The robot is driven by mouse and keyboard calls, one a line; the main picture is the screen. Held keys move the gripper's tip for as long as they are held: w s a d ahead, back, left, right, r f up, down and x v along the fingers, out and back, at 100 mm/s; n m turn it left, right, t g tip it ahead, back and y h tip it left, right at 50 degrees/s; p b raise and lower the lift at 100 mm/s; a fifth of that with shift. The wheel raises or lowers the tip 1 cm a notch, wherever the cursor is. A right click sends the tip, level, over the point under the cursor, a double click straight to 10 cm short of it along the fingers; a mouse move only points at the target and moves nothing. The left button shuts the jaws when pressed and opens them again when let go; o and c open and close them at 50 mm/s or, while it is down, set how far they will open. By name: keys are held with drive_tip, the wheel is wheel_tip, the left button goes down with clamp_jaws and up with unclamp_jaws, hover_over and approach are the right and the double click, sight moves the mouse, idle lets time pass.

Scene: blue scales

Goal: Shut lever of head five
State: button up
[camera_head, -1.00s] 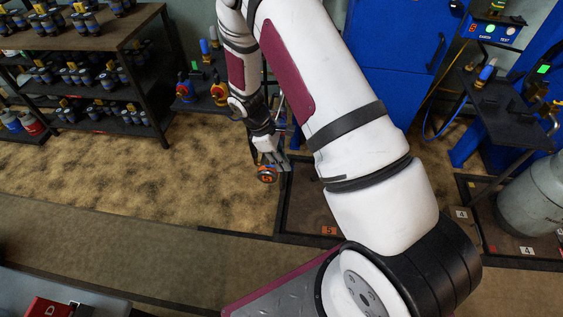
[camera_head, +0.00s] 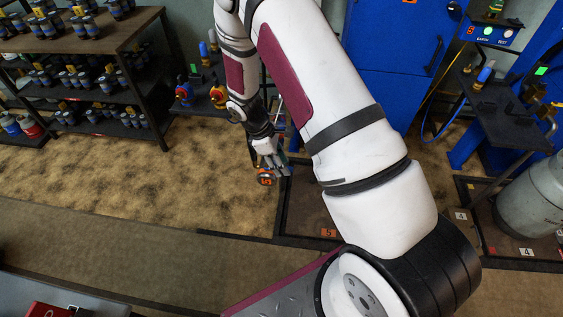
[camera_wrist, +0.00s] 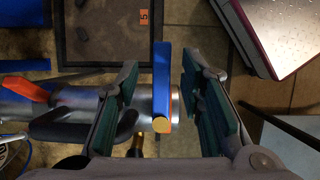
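In the wrist view, a blue lever (camera_wrist: 161,75) runs up the picture from a brass-coloured knob (camera_wrist: 162,124) with orange beside it. It sits at the end of a grey metal head (camera_wrist: 70,110) that comes in from the left. My gripper (camera_wrist: 160,68) is open, with one green-padded finger on each side of the lever. Gaps show between the lever and both fingers. In the head view, my gripper (camera_head: 275,165) is small and low beside an orange part (camera_head: 265,180) with a label. My arm hides much of the fixture there.
A dark floor tray (camera_head: 305,215) bears an orange tag five (camera_head: 329,233), also seen in the wrist view (camera_wrist: 144,19). A blue cabinet (camera_head: 395,45) stands behind. A shelf of dark blue parts (camera_head: 110,85) is at left, a grey cylinder (camera_head: 530,195) at right. Open floor lies left of my gripper.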

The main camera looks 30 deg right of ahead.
sight(267, 166)
drive_tip(key=v, duration=1.2)
drive_tip(key=shift+r, duration=0.1)
